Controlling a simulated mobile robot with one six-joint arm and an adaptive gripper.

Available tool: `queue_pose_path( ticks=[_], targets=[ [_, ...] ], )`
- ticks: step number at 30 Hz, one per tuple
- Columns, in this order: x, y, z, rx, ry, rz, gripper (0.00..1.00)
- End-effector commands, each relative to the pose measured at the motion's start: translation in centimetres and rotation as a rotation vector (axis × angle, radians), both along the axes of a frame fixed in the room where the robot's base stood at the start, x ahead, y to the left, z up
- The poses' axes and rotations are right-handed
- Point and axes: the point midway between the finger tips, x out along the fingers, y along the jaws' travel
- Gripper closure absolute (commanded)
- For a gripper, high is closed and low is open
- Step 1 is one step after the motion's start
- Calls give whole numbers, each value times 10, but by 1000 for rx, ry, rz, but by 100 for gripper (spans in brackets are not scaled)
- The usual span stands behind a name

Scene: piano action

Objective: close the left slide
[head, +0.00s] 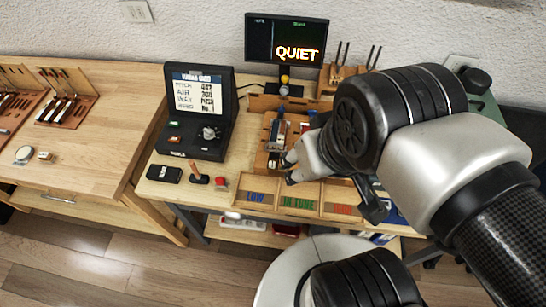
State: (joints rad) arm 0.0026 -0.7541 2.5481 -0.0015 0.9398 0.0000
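A wooden fixture (266,128) stands in the middle of the workbench. It carries an upright metal and blue part (278,130), which may be the left slide; I cannot tell how far open it is. My gripper (288,171) is low at the fixture's front right, close to it. Whether it touches anything is unclear. Its fingers are small and partly hidden, so their opening does not show. My wrist and arm cover the fixture's right side and anything there.
A tray labelled LOW and IN TUNE (270,200) lies along the bench's front edge. A black tuning device (200,115) stands left, with a small hammer-like tool (198,178) before it. A monitor (287,40) reading QUIET is behind. A wooden table (90,135) adjoins left.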

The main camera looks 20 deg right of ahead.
Motion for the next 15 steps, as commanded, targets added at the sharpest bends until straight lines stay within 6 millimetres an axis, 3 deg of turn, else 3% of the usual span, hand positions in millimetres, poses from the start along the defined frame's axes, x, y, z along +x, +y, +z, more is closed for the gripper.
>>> queue_pose_path(
  ticks=[10, 15],
  targets=[
    [0, 0, 0, 0, 0, 0, 52],
    [6, 0, 1, 23, 15, -53, 62]
  ],
)
